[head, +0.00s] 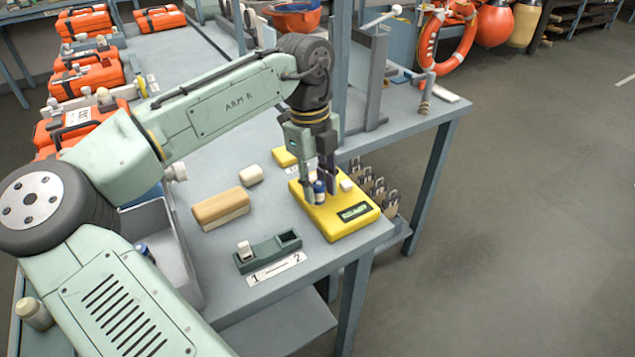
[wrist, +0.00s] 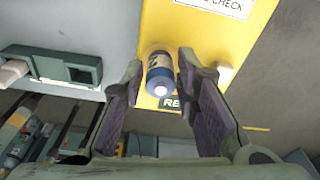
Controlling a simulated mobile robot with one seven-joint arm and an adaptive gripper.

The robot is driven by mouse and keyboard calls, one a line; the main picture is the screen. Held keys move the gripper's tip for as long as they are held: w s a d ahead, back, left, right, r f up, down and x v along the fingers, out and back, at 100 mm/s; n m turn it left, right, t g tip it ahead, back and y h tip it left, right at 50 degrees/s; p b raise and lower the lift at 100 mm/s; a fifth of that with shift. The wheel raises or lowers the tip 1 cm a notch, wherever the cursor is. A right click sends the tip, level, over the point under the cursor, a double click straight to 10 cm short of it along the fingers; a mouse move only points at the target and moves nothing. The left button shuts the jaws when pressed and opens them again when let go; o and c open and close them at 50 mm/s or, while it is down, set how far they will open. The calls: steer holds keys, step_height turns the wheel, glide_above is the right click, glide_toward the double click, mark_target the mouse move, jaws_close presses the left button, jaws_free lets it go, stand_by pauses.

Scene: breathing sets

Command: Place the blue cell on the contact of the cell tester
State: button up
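The yellow cell tester (head: 335,222) lies on the bench near its right edge; it also fills the top of the wrist view (wrist: 200,45). A blue cell (head: 319,193) with a pale end stands upright on the tester, by all appearances. In the wrist view the blue cell (wrist: 159,72) sits between my fingertips, with a narrow gap on each side. My gripper (head: 321,186) points down over the tester and is open around the cell. The contact under the cell is hidden. A white knob (head: 346,185) sits to the cell's right on the tester.
A green two-slot holder (head: 268,252), marked 1 and 2, stands in front with a white piece in slot 1. A wood-topped block (head: 220,207) lies left of the tester. A grey tray (head: 178,245) holds another blue-ended cell (head: 143,250). Bench surface between them is clear.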

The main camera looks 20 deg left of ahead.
steer(key=shift+o, duration=1.2)
steer(key=shift+r, duration=0.15)
step_height(320, 180, up, 12)
steer(key=a+b, duration=0.1)
steer(key=shift+w+a, duration=0.15)
steer(key=shift+w, duration=0.15)
steer(key=shift+c, duration=0.2)
